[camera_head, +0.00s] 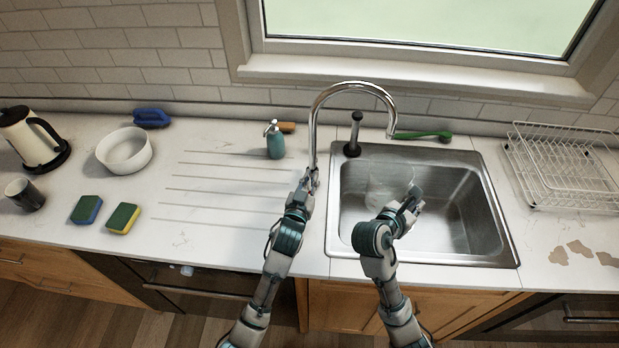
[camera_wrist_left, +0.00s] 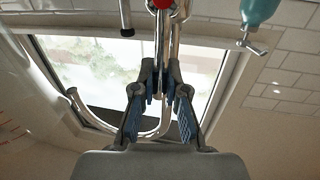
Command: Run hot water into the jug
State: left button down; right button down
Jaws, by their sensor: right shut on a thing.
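The chrome tap (camera_head: 312,130) stands at the sink's left edge, its spout arched over the basin. It also shows in the left wrist view (camera_wrist_left: 176,40), with a red mark (camera_wrist_left: 162,4) at the top. My left gripper (camera_head: 308,184) is at the tap's lower part, largely hidden in the head view; in the wrist view its fingers (camera_wrist_left: 161,78) are apart, with the tap between or behind them. Contact is unclear. A clear jug (camera_head: 385,178) is in or over the sink (camera_head: 470,200), partly hidden by my right gripper (camera_head: 411,200), which is shut on it. No water stream is discernible.
A teal soap bottle (camera_head: 275,142) and a dark upright sprayer (camera_head: 354,135) stand near the tap. A green brush (camera_head: 422,134) lies behind the sink. A wire rack (camera_head: 565,165) stands right. Left are a white bowl (camera_head: 125,152), sponges (camera_head: 122,218) and a kettle (camera_head: 30,140).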

pick_arm(q)
jog(key=shift+w+a+r, duration=0.1)
jog(key=shift+a+r, duration=0.05)
jog(key=shift+r, duration=0.05)
jog(key=d+f+m, duration=0.1)
jog(key=d+m, duration=0.1)
jog(key=m, duration=0.1)
jog(key=d+f+m+g+y, duration=0.1)
jog(key=d+m, duration=0.1)
jog(key=m, duration=0.1)
jog(key=d+m, duration=0.2)
jog(key=m, duration=0.2)
jog(key=shift+f+y, duration=0.4)
jog(key=shift+d+f+m+g, duration=0.2)
jog(key=shift+f+m, duration=0.2)
jog(key=shift+m, duration=0.15)
jog(key=shift+d+f+m+g, duration=0.1)
jog(key=shift+d+f+m, duration=0.05)
jog(key=shift+f+m, duration=0.35)
